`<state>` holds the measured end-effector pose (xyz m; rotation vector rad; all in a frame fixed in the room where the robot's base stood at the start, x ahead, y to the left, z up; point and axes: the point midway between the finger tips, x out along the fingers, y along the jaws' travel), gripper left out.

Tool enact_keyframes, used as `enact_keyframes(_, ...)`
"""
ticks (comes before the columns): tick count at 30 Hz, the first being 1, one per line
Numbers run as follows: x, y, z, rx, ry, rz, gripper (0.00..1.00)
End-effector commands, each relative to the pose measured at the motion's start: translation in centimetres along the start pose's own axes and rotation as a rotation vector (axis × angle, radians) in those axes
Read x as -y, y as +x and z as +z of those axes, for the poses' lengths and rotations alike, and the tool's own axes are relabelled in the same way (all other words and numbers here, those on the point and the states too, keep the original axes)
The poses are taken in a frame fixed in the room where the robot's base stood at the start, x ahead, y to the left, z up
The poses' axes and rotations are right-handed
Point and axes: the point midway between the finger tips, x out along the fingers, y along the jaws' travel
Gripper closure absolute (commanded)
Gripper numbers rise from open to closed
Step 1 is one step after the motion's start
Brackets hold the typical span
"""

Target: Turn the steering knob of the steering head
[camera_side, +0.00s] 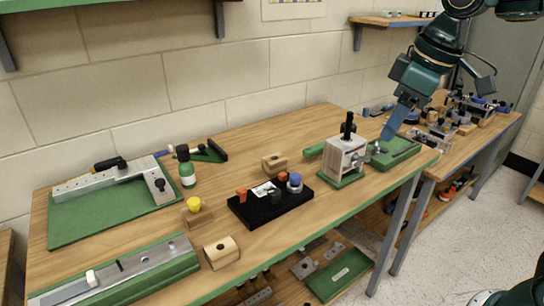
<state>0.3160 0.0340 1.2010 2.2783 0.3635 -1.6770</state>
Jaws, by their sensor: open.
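My gripper (387,137) is at the right part of the bench, pointing down above a green fixture (402,152) that has a small metal part (378,148) at its left end. The gripper's fingers are small here and look empty. Just left of it stands a pale block (345,158) on a green base, with an upright black knob (348,126) on top. My gripper is apart from this knob, to its right. No label shows which unit is the steering head, and I cannot tell whether the fingers touch the metal part.
A black base (250,212) with orange and blue knobs sits mid-bench. Several small devices crowd the second bench at right. A wall shelf (390,20) hangs behind my arm.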

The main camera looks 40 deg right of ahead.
Motion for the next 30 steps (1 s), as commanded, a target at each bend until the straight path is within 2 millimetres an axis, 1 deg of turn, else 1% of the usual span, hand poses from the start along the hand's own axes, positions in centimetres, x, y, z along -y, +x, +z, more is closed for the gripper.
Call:
enact_keyframes(1,-0.1,0.4,-1.2,0.015,-0.028,-0.007,0.48)
enact_keyframes(3,-0.1,0.8,-2.8,0.033,-0.066,-0.016,0.48)
enact_keyframes(11,0.1,3.3,-8.2,0.097,-0.211,-0.052,0.48)
enact_keyframes(18,0.9,6.6,-12.8,0.154,-0.344,-0.088,0.48)
enact_keyframes(24,1.9,10.0,-16.2,0.2,-0.455,-0.122,0.48)
enact_keyframes(30,3.0,13.1,-18.4,0.236,-0.546,-0.151,0.48)
